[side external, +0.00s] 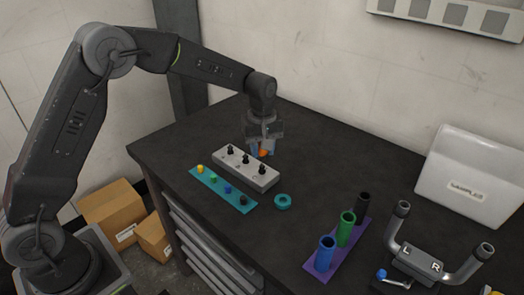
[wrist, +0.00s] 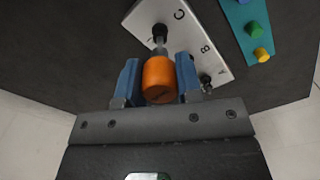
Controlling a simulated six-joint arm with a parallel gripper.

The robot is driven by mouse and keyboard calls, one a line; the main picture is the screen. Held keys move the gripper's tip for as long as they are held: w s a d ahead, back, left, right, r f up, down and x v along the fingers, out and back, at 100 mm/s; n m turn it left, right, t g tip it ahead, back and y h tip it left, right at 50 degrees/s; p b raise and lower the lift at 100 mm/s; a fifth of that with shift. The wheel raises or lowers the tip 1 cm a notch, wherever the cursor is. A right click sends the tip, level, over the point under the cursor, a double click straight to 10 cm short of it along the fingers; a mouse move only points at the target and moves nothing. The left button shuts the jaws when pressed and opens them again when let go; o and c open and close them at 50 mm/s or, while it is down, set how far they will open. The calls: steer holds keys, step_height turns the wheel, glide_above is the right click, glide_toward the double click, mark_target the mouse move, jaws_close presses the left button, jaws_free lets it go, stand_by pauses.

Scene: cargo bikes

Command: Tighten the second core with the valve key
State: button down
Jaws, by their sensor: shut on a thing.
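My gripper (side external: 262,150) is shut on the orange valve key (wrist: 158,80), gripped between blue fingers in the wrist view. The key also shows as a small orange patch (side external: 263,153) behind the valve block in the side view. The light grey valve block (wrist: 214,60) carries three dark valve stems and printed letters, with C and B readable. One stem (wrist: 160,33) shows just beyond the key, and another (wrist: 206,80) shows right of the fingers. The middle stem (side external: 246,159) shows in the side view. Whether the key touches any stem cannot be told.
A teal strip (side external: 216,185) with yellow, green, blue and black caps lies in front of the block. A teal ring (side external: 283,201) lies to its right. A purple rack (side external: 338,250) holds blue, green and black tubes. A handlebar stand (side external: 420,262) is at right.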

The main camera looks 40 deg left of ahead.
steer(key=shift+r, duration=2)
